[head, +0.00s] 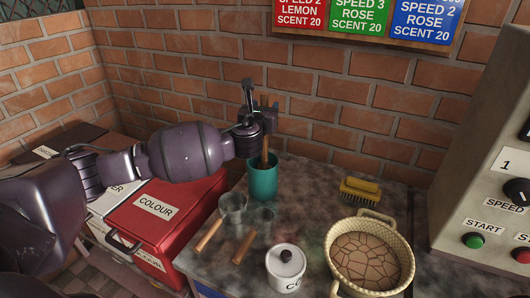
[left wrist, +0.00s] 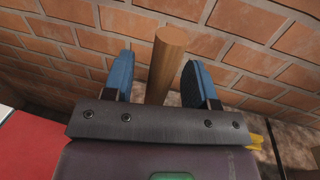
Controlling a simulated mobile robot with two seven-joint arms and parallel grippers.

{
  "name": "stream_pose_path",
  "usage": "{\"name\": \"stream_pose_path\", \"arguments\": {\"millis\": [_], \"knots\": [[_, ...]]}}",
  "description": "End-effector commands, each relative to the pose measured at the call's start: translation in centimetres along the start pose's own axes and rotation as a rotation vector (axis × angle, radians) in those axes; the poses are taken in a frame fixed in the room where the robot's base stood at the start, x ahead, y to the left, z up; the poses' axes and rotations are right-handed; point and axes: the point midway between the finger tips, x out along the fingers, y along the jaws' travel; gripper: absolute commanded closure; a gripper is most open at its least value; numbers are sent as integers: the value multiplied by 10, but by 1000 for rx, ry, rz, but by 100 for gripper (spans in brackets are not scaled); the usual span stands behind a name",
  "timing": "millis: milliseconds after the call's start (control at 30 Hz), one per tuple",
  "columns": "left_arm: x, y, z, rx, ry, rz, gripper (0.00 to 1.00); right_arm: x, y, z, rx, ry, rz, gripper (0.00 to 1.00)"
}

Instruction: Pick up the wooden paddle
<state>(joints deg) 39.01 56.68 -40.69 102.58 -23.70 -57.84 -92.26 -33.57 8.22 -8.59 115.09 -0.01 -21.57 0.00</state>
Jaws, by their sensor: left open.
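The wooden paddle shows as a brown handle (head: 265,151) standing up out of a teal cup (head: 263,181) on the stone counter; its lower part is hidden in the cup. My left gripper (head: 259,106) is at the top of this handle, above the cup. In the left wrist view the round wooden handle (left wrist: 167,60) stands between the two blue fingers of my left gripper (left wrist: 157,80), with gaps on both sides. The left gripper is open and holds nothing. My right gripper is not in view.
Two clear scoops with wooden handles (head: 210,236) (head: 243,248) and a white lidded jar (head: 286,270) are in front of the cup. A yellow brush (head: 360,189) and a woven basket (head: 402,232) are to the right. A brick wall (head: 330,115) is close behind.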

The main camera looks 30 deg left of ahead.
Motion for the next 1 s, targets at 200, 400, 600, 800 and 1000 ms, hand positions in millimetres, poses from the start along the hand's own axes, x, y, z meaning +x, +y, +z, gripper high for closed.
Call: {"name": "stream_pose_path", "arguments": {"millis": [200, 400, 600, 800, 1000], "knots": [[2, 0, 0, 0, 0, -1, 48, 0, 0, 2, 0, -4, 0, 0], [1, 0, 0, -1, 0, -1, 72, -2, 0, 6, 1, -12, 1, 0], [1, 0, 1, -1, -1, -1, 100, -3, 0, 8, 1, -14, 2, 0], [1, 0, 1, -1, -1, -1, 100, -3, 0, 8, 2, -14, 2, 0], [2, 0, 17, -3, -5, -1, 100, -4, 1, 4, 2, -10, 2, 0]]}}
